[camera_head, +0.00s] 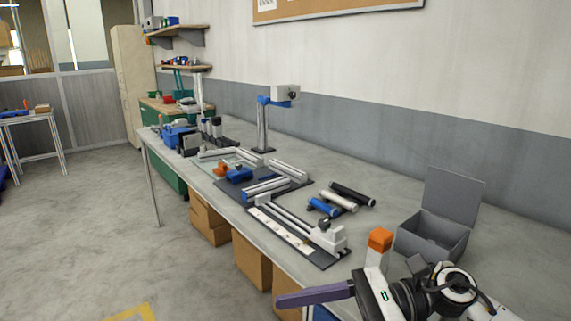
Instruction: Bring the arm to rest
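My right arm comes in at the bottom right, over the near end of the grey workbench (390,195). Its end, which I take as my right gripper (374,283), shows a white and black body with an orange-tipped part pointing up and a purple bar reaching left. I cannot tell whether its fingers are open or shut, or whether the purple bar is held. No film reel can be made out. My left arm and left gripper are not in view.
Behind the arm stands an open grey box (437,218). Farther along the bench are dark and white cylinders (340,198), a rail fixture (298,230), blue parts (240,174) and an upright stand (262,128). Cardboard boxes (251,260) sit below.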

